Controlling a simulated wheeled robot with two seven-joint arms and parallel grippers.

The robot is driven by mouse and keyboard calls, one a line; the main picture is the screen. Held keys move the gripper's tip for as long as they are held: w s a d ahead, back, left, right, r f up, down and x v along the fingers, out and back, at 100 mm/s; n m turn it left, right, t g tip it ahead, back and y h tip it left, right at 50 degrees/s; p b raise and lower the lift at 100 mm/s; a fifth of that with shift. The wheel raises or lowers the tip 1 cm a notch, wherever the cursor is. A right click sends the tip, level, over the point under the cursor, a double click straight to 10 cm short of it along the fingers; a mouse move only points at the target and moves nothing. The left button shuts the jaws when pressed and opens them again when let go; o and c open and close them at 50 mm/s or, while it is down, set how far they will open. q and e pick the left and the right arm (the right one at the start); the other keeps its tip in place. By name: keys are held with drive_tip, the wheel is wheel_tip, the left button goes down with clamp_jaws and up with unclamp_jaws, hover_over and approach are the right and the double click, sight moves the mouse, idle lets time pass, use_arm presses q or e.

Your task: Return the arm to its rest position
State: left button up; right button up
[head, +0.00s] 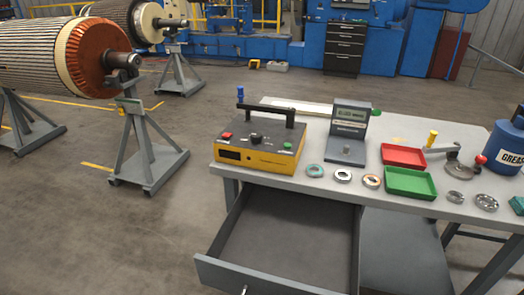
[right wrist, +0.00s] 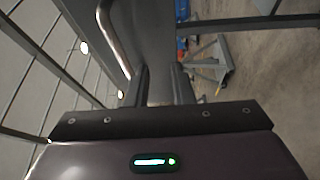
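Neither of my arms shows in the head view. In the right wrist view, my right gripper (right wrist: 163,85) shows two dark fingers with a gap between them, and I see nothing held in the gap. A grey panel fills the space beyond the fingers. A curved metal bar (right wrist: 109,38), apparently the drawer handle, runs just left of the fingers and looks outside the gap. In the head view, the drawer (head: 275,277) under the workbench (head: 455,204) stands pulled open and looks empty. Its handle (head: 245,290) is cut by the bottom edge. My left gripper is out of view.
On the bench stand a yellow tester (head: 259,157), a grey display unit (head: 350,118), a red tray (head: 403,155), a green tray (head: 410,183), several rings and a blue grease can (head: 505,150). Rotors on stands (head: 148,150) are at left. Floor left of the drawer is clear.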

drive_tip(key=s+d+f+m+g, duration=0.3)
drive_tip(key=d+f, duration=0.1)
drive_tip(key=f, duration=0.3)
drive_tip(key=s+d+f+m+g+h, duration=0.1)
drive_tip(key=s+d+f+m+g, duration=0.15)
drive_tip(key=f, duration=0.55)
drive_tip(key=s+d+f+m+g, duration=0.2)
drive_tip(key=d+f+g, duration=0.15)
drive_tip(key=f, duration=0.35)
drive_tip(key=s+d+f+m+g, duration=0.4)
drive_tip(key=s+f, duration=0.1)
drive_tip(key=s, duration=0.4)
drive_tip(key=s+d+f+m+g+h, duration=0.1)
drive_tip(key=s+d+f+m+g, duration=0.3)
drive_tip(key=s, duration=0.5)
drive_tip(key=shift+s+d+f+m, duration=0.2)
drive_tip(key=shift+d+f+m, duration=0.25)
drive_tip(key=shift+d+f, duration=0.35)
drive_tip(key=shift+a, duration=0.1)
